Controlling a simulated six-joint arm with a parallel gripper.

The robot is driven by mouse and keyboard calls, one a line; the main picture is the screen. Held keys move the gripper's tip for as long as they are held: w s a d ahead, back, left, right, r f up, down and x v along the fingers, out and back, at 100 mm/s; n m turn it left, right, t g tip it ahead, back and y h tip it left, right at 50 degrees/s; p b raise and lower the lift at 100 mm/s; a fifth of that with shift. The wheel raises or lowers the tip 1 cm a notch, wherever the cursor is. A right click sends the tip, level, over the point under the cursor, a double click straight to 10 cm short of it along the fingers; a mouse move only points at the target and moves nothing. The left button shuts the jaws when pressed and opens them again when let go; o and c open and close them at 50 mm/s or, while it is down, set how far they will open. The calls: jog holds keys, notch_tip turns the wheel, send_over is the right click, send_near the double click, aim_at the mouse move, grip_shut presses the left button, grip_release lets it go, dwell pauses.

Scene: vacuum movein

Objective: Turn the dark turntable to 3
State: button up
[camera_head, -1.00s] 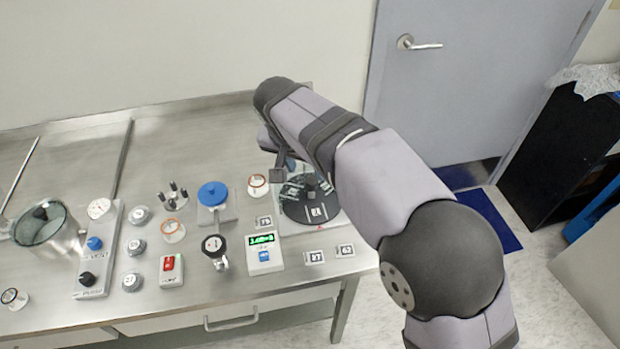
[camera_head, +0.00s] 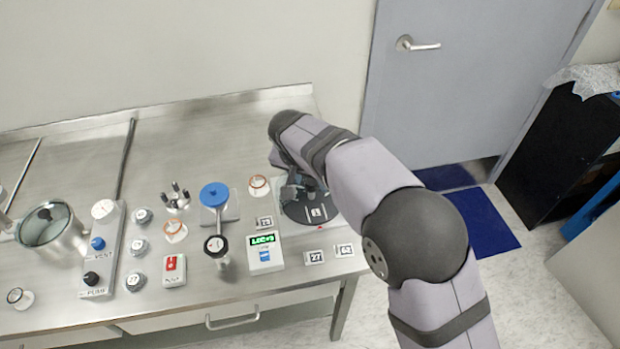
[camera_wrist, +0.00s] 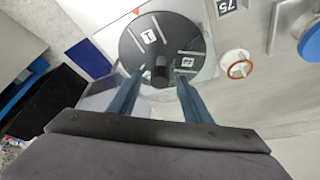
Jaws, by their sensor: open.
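The dark turntable (camera_head: 311,212) is a black round disc on a pale plate at the right of the steel bench. In the wrist view, the turntable (camera_wrist: 135,48) shows white number labels, pale slots and a dark upright knob (camera_wrist: 162,70) at its middle. A red mark (camera_head: 320,227) lies at the front edge of the turntable's plate. My gripper (camera_wrist: 158,75) is open, with one finger on each side of the knob in the picture. I cannot tell whether the fingers touch it. In the head view my arm hides the turntable's back right part.
A digital scale (camera_head: 264,252) stands left of the turntable, with number tags (camera_head: 314,257) in front.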

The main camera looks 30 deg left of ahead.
grip_shut()
jog(key=shift+m, duration=0.3)
jog(key=m, duration=0.1)
jog(key=m+h, duration=0.1)
jog(key=shift+a+r+m+p, duration=0.1)
jog(key=shift+a+m+p, duration=0.1)
jog(key=shift+m+p, duration=0.15)
jog(key=m+h+p, duration=0.1)
jog(key=m+p, duration=0.1)
jog(key=m, duration=0.1)
jog(key=shift+a+r, duration=0.1)
jog(key=shift+w+m+g+h+p, duration=0.1)
jog(key=shift+m+g+h+p, duration=0.2)
jog(key=shift+m+h+p, duration=0.35)
jog(key=m+p, duration=0.2)
jog(key=p, duration=0.1)
jog(key=shift+a, duration=0.1)
jog(key=shift+w+m+g+h+p, duration=0.1)
jog(key=shift+m+g+h+p, duration=0.25)
jog(key=shift+m+p, duration=0.45)
